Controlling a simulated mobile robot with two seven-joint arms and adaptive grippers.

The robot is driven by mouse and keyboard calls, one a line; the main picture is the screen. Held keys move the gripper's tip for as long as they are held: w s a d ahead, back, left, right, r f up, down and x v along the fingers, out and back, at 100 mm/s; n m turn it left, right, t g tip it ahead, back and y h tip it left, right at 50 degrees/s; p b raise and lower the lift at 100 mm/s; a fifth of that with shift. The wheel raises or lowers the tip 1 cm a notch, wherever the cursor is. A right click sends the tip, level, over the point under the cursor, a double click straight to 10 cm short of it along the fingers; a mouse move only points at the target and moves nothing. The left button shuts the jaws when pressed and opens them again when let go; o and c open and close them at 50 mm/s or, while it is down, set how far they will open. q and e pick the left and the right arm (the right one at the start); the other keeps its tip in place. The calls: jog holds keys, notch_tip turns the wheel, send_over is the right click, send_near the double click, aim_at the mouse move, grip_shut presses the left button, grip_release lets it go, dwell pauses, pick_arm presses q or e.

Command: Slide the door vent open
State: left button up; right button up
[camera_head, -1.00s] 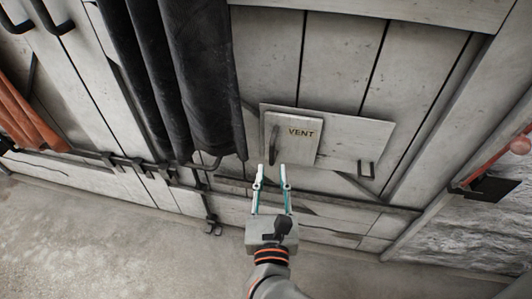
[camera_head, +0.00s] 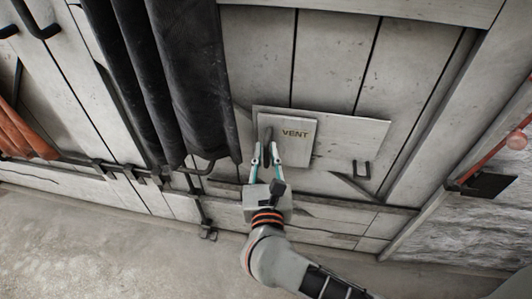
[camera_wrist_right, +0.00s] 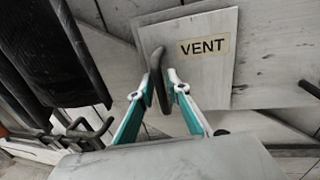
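The door vent is a pale square sliding plate (camera_head: 300,152) marked VENT, set on a wider backing panel (camera_head: 350,140) on the door. A dark upright handle (camera_head: 267,136) is on the plate's left side; it also shows in the right wrist view (camera_wrist_right: 152,62). My right gripper (camera_head: 268,146) points at the handle from below, its fingers apart, one on each side of the handle's lower part. In the right wrist view the fingertips (camera_wrist_right: 161,78) flank the handle; whether they touch it I cannot tell. My left gripper is not in view.
Dark rolled cloths (camera_head: 190,80) hang just left of the vent. A small dark bracket (camera_head: 362,169) sits at the panel's lower right. A black rail with hooks (camera_head: 120,168) runs along the wall at left. Bare floor (camera_head: 90,245) lies below.

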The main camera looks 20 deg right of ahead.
grip_shut()
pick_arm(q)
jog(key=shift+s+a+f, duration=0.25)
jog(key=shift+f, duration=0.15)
pick_arm(e)
jog(key=s+d, duration=0.7)
jog(key=d, duration=0.4)
jog(key=shift+s, duration=0.25)
jog(key=shift+f, duration=0.1)
jog(key=o, duration=0.5)
grip_release()
jog(key=shift+d, duration=0.15)
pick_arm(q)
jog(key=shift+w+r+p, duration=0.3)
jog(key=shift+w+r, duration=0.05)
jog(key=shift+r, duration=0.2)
